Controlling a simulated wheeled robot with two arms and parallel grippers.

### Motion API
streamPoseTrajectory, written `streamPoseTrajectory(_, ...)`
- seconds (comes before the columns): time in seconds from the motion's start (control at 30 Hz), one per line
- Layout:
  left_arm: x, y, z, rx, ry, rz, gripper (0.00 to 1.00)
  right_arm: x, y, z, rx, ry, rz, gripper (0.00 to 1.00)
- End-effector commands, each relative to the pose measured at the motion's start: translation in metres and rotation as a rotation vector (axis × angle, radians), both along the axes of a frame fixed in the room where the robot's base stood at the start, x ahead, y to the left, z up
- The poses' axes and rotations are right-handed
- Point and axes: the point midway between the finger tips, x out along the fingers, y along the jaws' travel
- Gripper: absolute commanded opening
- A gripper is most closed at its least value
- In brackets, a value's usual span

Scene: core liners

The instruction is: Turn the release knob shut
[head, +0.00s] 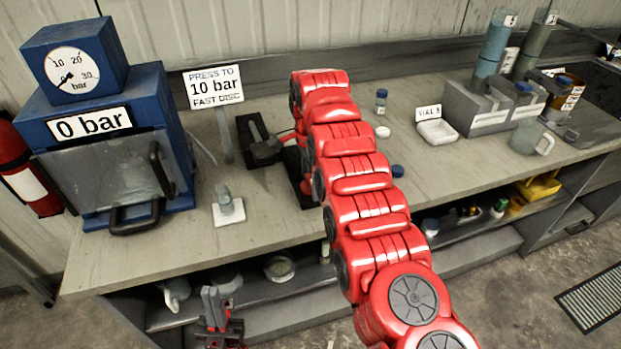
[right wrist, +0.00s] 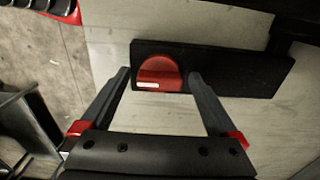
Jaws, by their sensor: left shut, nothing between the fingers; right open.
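The release knob (right wrist: 160,71) is a red disc with a small white mark at its lower left, set on a black base plate (right wrist: 240,75) in the right wrist view. My right gripper (right wrist: 159,76) is open, its fingertips to the left and right of the knob; I cannot tell whether they touch it. In the head view my red right arm hides the knob and right gripper; only an edge of a dark plate (head: 294,172) shows. My left gripper (head: 213,296) is shut and empty, low in front of the bench.
A blue press (head: 182,150) with a gauge and a "0 bar" sign stands left. A black device with a lever (head: 264,147) and a "10 bar" sign (head: 213,88) stand behind. A small grey piece on a white pad (head: 228,213) lies nearer. Vials and cups stand right.

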Motion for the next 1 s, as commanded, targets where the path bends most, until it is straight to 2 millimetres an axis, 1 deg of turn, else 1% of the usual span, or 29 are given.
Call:
streamPoseTrajectory(0.07, 0.000, 0.000, 0.001, 0.000, 0.000, 0.000, 0.00, 0.000, -0.001, 0.003, 0.000, -0.001, -0.001, 0.95)
streamPoseTrajectory(0.17, 0.000, 0.000, 0.003, 0.000, 0.000, 0.000, 0.00, 0.001, -0.001, 0.012, 0.002, -0.002, -0.001, 0.95)
streamPoseTrajectory(0.27, 0.000, 0.000, 0.007, 0.000, 0.000, 0.000, 0.00, 0.001, -0.002, 0.028, 0.002, -0.002, -0.001, 0.95)
streamPoseTrajectory(0.3, 0.000, 0.000, 0.011, 0.000, 0.000, 0.000, 0.00, 0.000, -0.003, 0.037, 0.000, -0.001, -0.002, 0.95)
streamPoseTrajectory(0.33, 0.000, 0.000, 0.025, 0.000, 0.001, 0.000, 0.00, -0.001, 0.000, 0.050, 0.000, 0.001, 0.000, 0.95)
streamPoseTrajectory(0.4, 0.000, 0.000, 0.042, 0.000, -0.001, 0.000, 0.00, 0.000, 0.000, 0.065, 0.000, 0.001, 0.000, 0.95)
streamPoseTrajectory(0.47, 0.000, 0.000, 0.055, 0.000, 0.000, 0.000, 0.00, 0.000, 0.000, 0.077, 0.000, 0.001, -0.001, 0.95)
streamPoseTrajectory(0.7, 0.000, 0.000, 0.104, 0.000, 0.000, 0.000, 0.00, 0.000, 0.000, 0.127, 0.000, 0.000, -0.001, 0.95)
streamPoseTrajectory(0.9, 0.000, 0.000, 0.135, 0.000, 0.000, 0.000, 0.00, 0.000, 0.000, 0.159, 0.000, -0.001, 0.000, 0.95)
streamPoseTrajectory(1.0, 0.000, 0.000, 0.144, 0.000, 0.000, 0.000, 0.00, 0.000, 0.000, 0.168, 0.000, -0.001, -0.001, 0.95)
